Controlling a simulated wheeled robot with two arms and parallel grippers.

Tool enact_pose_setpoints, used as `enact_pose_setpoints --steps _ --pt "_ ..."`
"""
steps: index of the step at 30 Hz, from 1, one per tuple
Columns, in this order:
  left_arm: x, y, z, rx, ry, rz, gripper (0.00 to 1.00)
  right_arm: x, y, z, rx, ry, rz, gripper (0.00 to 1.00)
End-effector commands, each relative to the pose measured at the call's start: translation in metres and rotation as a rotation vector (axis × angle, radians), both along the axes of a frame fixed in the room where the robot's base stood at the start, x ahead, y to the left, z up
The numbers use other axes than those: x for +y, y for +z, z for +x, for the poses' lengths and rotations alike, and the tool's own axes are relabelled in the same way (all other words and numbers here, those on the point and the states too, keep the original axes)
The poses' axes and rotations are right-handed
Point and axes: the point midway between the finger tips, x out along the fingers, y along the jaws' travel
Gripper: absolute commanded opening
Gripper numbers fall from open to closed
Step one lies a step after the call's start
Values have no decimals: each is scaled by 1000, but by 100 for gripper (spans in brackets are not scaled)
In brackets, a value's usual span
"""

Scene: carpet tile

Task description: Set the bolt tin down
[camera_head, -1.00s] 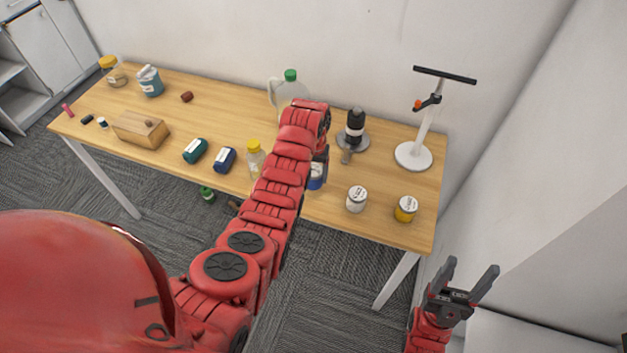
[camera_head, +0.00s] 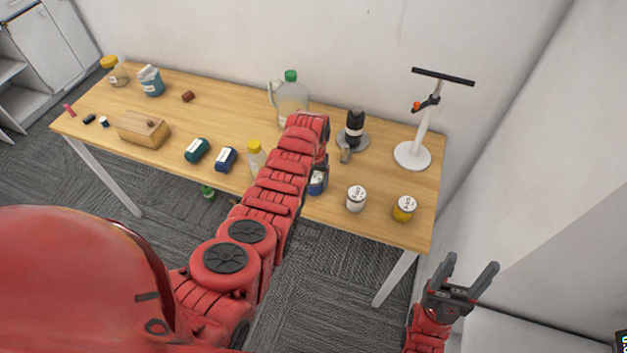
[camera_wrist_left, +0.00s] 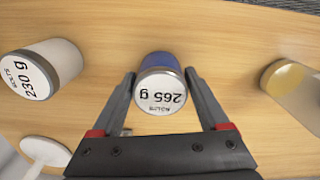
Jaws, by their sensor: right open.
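The bolt tin is a blue tin with a white lid label reading 265 g. In the left wrist view the tin (camera_wrist_left: 160,85) sits between the fingertips of my left gripper (camera_wrist_left: 160,78), which press close on both its sides. In the head view the bolt tin (camera_head: 317,183) shows near the table's front edge, partly hidden by my left arm. Whether its base touches the wood cannot be told. My right gripper (camera_head: 468,272) is open and empty, off the table's right front corner.
On the wooden table (camera_head: 240,115), a white tin (camera_head: 356,198) and a yellow tin (camera_head: 404,208) stand right of the bolt tin. A yellow-capped jar (camera_head: 256,158) stands left. Behind are a green-capped jug (camera_head: 291,95), a dark bottle (camera_head: 355,125) and a white stand (camera_head: 412,156).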

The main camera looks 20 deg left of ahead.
Motion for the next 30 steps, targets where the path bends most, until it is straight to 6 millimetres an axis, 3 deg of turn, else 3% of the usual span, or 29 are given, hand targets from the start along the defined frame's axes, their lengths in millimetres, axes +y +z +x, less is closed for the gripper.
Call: enact_pose_setpoints --steps 1,3,17,23,30 --pt "0 1 0 0 0 0 89 0 1 0 0 0 0 65" --pt "0 1 0 0 0 0 100 0 0 0 0 0 0 65" --pt "0 12 2 -3 1 -1 100 0 -1 0 0 0 0 65" --pt "0 34 1 -8 0 1 100 0 -6 0 0 0 0 65" --pt "1 83 3 -10 1 1 100 0 -25 0 0 0 0 65"
